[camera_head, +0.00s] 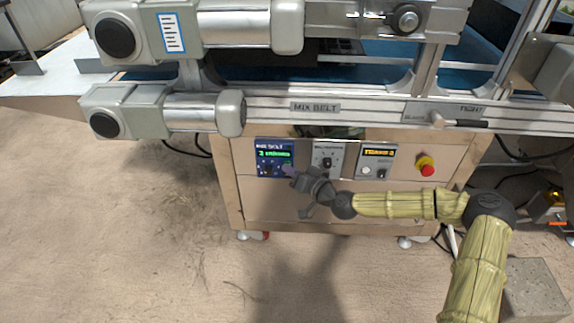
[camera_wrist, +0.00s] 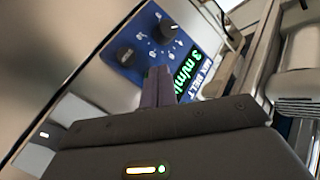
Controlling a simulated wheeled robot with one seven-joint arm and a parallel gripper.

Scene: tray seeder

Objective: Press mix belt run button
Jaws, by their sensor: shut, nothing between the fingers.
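The blue mix belt panel (camera_head: 275,157) is on the front of the cabinet, at the left of a row of controls. Its screen shows green text. In the wrist view, the panel (camera_wrist: 150,38) appears tilted, with two dark round knobs or buttons and small white marks. Its display (camera_wrist: 188,68) reads "3 m/min". I cannot tell which control is the run button. My gripper (camera_head: 298,181) is at the panel's lower right corner, fingers shut and empty. In the wrist view the shut fingers (camera_wrist: 158,82) cover part of the panel; contact cannot be told.
To the right are a grey dial panel (camera_head: 327,159), another display panel (camera_head: 376,161) and a red emergency stop (camera_head: 427,169). Above runs the conveyor rail with a "MIX BELT" label (camera_head: 315,107) and motors (camera_head: 160,112). The floor (camera_head: 130,230) at left is clear.

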